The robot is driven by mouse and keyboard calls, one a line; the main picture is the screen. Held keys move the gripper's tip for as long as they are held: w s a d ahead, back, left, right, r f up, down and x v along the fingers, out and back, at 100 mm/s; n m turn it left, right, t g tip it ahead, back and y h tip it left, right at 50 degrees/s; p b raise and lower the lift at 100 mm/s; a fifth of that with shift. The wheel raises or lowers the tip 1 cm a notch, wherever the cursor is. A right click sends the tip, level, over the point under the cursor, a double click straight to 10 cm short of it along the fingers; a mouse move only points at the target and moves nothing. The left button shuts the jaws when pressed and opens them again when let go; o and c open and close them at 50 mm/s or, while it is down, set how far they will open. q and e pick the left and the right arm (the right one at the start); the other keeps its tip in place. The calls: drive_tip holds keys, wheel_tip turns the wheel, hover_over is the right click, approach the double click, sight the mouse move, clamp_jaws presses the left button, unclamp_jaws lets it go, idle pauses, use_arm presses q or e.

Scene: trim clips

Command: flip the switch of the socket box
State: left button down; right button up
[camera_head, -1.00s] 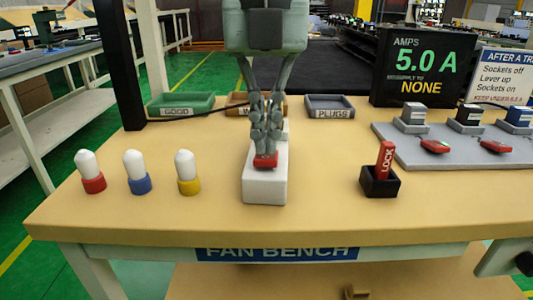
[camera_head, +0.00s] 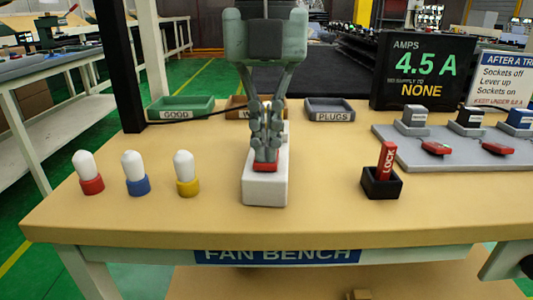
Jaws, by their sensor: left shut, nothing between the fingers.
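The white socket box (camera_head: 265,190) sits on the tan bench top, near its middle. A red switch (camera_head: 265,167) shows on top of it, towards the front. My left gripper (camera_head: 266,158) points down over the box with its fingers shut and empty. The fingertips are at the back edge of the red switch and seem to touch it. They hide the rear part of the switch and much of the box's top. My right gripper is not in view.
An amps display (camera_head: 424,70) reads 4.5 A. A black holder (camera_head: 382,188) with a red LOCK tag (camera_head: 387,160) stands to the right. Three white-topped pegs (camera_head: 134,170) stand at left. Behind are trays, including PLUGS (camera_head: 330,109). A grey board (camera_head: 450,148) carries several blocks.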

use_arm(q)
drive_tip(key=shift+r+p, duration=2.25)
drive_tip(key=shift+r, duration=1.2)
